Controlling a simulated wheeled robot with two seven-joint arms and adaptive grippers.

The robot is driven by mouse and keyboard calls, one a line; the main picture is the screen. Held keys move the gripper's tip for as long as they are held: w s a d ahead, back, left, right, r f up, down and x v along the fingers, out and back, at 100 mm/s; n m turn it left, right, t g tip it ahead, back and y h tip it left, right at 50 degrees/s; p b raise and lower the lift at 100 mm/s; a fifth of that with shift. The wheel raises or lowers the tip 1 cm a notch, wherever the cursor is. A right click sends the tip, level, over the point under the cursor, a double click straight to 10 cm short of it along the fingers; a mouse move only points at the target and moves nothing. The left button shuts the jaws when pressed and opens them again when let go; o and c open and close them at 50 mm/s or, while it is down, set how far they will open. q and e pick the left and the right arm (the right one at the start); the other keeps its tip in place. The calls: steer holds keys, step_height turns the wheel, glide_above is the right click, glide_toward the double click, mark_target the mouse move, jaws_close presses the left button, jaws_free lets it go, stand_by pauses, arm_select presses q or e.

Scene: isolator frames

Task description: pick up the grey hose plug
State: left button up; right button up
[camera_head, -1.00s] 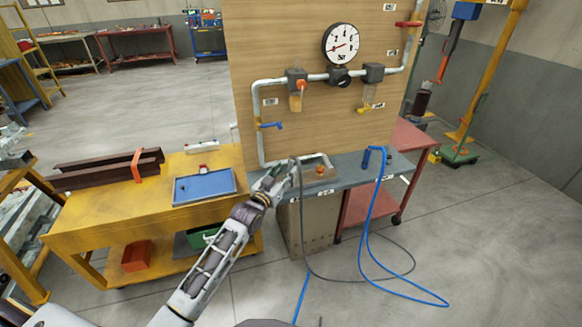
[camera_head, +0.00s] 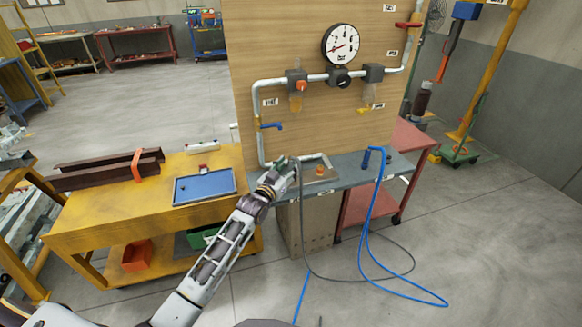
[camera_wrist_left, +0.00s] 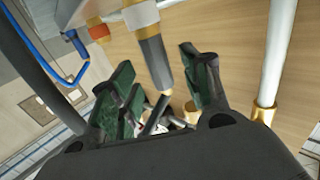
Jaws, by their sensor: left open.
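The grey hose plug (camera_wrist_left: 153,58) appears in the left wrist view as a grey cylinder with brass-coloured ends. It lies between the two fingers of my left gripper (camera_wrist_left: 160,72), which are spread apart. I cannot tell whether either finger touches it. In the head view my left gripper (camera_head: 283,168) is at the left end of the grey bench, beside the top of the grey hose (camera_head: 302,205). The plug is too small and partly hidden there to make out clearly. My right gripper is not in view.
A board with white pipes (camera_head: 258,110) and a gauge (camera_head: 341,44) stands behind the grey bench (camera_head: 345,168). A blue hose (camera_head: 368,215) hangs from the bench at the right. A yellow table (camera_head: 120,206) with a blue tray (camera_head: 204,187) stands to the left.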

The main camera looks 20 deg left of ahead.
arm_select(q)
steer(key=shift+w+d+r, duration=0.1)
steer(key=shift+w, duration=0.35)
steer(key=shift+w+d, duration=0.1)
steer(key=shift+w, duration=0.75)
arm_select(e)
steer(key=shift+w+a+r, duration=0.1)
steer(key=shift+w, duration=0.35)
arm_select(q)
steer(key=c, duration=1)
jaws_close()
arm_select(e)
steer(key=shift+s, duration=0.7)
